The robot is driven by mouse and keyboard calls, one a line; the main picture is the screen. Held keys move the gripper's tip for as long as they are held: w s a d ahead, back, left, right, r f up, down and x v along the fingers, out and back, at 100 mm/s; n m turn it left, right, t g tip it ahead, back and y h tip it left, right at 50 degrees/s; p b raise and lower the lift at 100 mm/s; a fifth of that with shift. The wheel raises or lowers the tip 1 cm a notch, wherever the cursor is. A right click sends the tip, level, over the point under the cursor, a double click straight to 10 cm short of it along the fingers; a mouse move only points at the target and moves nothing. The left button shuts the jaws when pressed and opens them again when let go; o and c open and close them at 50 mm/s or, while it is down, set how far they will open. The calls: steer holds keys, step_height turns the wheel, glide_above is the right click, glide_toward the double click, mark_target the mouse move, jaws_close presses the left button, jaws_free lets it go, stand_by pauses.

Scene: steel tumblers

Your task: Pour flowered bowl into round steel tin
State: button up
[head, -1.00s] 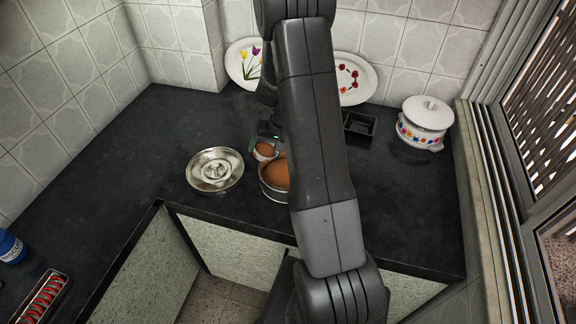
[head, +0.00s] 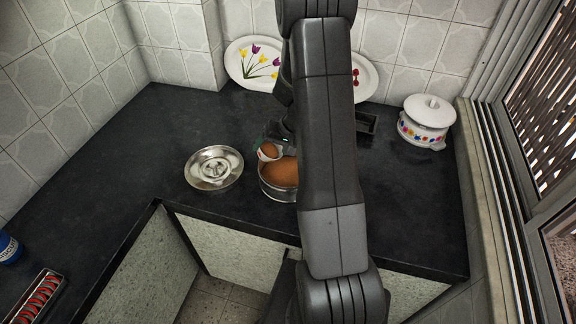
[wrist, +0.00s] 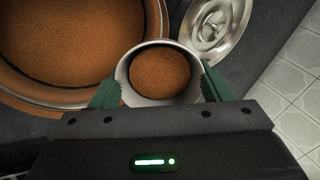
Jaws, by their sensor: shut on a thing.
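The flowered bowl (head: 262,156) is small and white and holds brown grainy stuff. It also shows in the wrist view (wrist: 123,76), between the green fingertips. My gripper (head: 282,146) is shut on it, with a finger on either side in the wrist view (wrist: 160,88). The bowl is close to the upper left rim of the round steel tin (head: 274,195), and I cannot tell if they touch. The tin stands on the dark counter with a wide brown surface inside. It fills the upper left of the wrist view (wrist: 50,98). My arm hides the tin's right side.
A round steel lid (head: 214,168) lies just left of the tin. Two flowered plates (head: 254,62) lean on the back wall. A dark tray (head: 366,122) and a white lidded pot (head: 425,122) stand to the right.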

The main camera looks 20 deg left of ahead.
steer(key=shift+d+f+y+b, duration=0.6)
steer(key=shift+d+y+b, duration=0.45)
steer(key=shift+b, duration=1.7)
steer(key=shift+d+r+y+b, duration=0.15)
steer(key=shift+y+b, duration=0.55)
steer(key=shift+d+r+y+b, duration=0.1)
steer(key=shift+r+y+b, duration=0.05)
steer(key=shift+y+b, duration=0.5)
steer(key=shift+d+y, duration=0.1)
steer(key=shift+y, duration=0.2)
steer(key=shift+w+d+r+y+b, duration=0.1)
steer(key=shift+d+r+y+b, duration=0.1)
steer(key=shift+y+b, duration=0.4)
steer(key=shift+d+r+y+b, duration=0.15)
steer(key=shift+y+b, duration=0.25)
steer(key=shift+y, duration=0.4)
steer(key=shift+d+g+y+b, duration=0.35)
steer(key=shift+y+b, duration=0.55)
steer(key=shift+b, duration=1.6)
steer(key=shift+d+r+y+b, duration=0.3)
steer(key=shift+r+y+b, duration=0.6)
steer(key=shift+b, duration=0.85)
steer(key=shift+d+r+y+b, duration=0.15)
steer(key=shift+r+y+b, duration=0.15)
steer(key=shift+r+y, duration=0.15)
